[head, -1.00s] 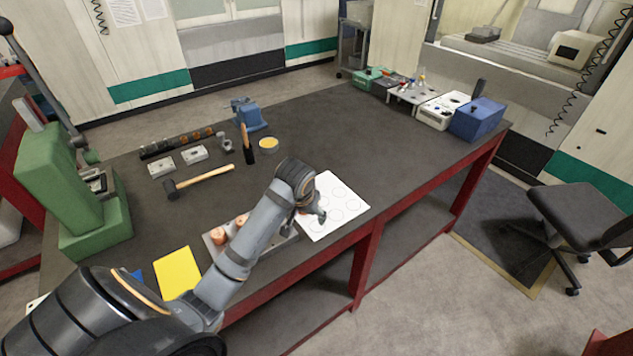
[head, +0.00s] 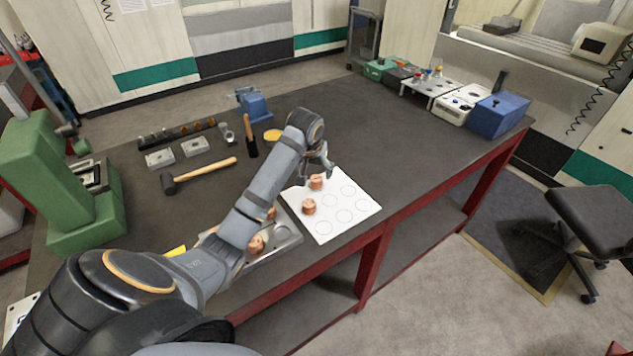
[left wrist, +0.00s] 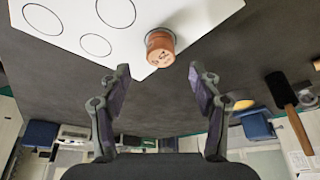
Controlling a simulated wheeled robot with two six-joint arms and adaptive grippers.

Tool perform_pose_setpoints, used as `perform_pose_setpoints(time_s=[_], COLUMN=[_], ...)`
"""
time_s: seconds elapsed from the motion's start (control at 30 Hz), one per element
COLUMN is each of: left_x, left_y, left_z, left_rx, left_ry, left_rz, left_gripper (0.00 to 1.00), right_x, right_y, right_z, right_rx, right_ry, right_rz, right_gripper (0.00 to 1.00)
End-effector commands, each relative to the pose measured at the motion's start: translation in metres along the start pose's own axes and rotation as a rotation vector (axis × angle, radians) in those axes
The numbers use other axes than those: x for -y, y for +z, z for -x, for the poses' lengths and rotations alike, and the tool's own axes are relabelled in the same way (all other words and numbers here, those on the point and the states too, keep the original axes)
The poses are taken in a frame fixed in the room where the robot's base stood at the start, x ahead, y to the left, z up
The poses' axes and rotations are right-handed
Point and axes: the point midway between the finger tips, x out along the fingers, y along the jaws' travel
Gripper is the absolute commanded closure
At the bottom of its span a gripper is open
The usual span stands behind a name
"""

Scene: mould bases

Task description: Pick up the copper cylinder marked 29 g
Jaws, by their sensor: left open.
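Two copper cylinders stand on the left part of the white sheet (head: 345,222) with printed circles: a near one (head: 309,206) and a far one (head: 316,182). My left gripper (head: 322,164) is open and empty, close to the far cylinder. In the left wrist view, one copper cylinder (left wrist: 160,47) with dark marks on it stands at the sheet's edge, just beyond the gap between the open fingertips (left wrist: 158,72). Its marks are too small to read. More copper cylinders (head: 256,244) sit in a metal tray (head: 284,243), partly hidden by my left arm. My right gripper is out of view.
A hammer (head: 205,170), a dark-headed tool (head: 251,140), a yellow-topped round tin (head: 272,135) and a blue vise (head: 252,104) lie behind. A green press (head: 65,190) stands at left. The dark bench top (head: 400,150) right of the sheet is clear.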

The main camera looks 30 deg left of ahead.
Motion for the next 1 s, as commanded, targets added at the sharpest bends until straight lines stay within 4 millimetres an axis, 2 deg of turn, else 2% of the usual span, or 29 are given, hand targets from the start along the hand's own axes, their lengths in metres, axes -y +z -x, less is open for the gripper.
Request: perform_pose_setpoints(time_s=[0.1, 0.3, 0.53, 1.0], left_x=[0.001, 0.001, 0.001, 0.002], left_y=[-0.001, -0.002, -0.002, -0.002], left_z=[-0.017, -0.046, -0.049, -0.049], left_rx=[0.006, 0.003, 0.001, 0.001], left_ry=[0.001, 0.001, 0.001, 0.001], left_rz=[0.000, 0.000, -0.001, -0.001], left_gripper=[0.37, 0.37, 0.37, 0.99], right_x=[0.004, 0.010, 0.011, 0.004], right_y=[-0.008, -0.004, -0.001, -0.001], right_z=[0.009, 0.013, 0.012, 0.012], right_rx=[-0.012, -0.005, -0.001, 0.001], right_ry=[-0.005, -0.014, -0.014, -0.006], right_rz=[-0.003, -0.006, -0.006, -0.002], right_gripper=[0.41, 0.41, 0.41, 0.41])
